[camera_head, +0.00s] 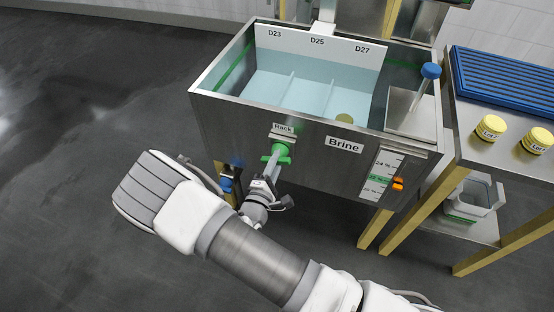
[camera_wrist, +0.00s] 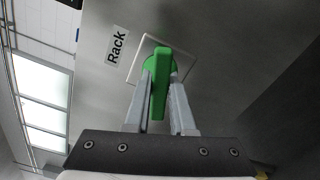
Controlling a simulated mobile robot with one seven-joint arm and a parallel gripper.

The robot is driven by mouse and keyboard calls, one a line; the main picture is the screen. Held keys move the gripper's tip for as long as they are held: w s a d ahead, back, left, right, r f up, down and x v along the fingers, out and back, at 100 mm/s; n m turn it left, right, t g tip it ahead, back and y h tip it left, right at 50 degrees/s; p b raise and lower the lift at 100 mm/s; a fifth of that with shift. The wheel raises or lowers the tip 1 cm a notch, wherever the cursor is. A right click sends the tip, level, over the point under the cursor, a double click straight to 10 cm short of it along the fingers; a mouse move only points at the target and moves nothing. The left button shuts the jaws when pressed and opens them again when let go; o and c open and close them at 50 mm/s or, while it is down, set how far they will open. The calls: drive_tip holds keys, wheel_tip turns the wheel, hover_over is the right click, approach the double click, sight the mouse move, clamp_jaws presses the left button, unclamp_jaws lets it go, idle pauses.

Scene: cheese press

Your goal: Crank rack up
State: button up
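The green rack crank (camera_head: 276,154) sits on the front wall of the steel brine tank (camera_head: 235,118), just under the "Rack" label (camera_head: 283,128). In the wrist view the green crank handle (camera_wrist: 160,85) stands roughly upright in the picture, in front of a pale square plate. My gripper (camera_head: 272,168) reaches the crank from the front and below. In the wrist view the gripper's two grey fingers (camera_wrist: 161,88) lie close along both sides of the handle, and it looks shut on it. The exact contact at the fingertips is hard to see. No rack shows clearly above the liquid.
A gauge (camera_head: 382,175) with an orange slider is on the tank's right front. A side table (camera_head: 500,150) with yellow-lidded items stands at right. The floor at left is clear.

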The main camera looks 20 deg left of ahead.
clamp_jaws()
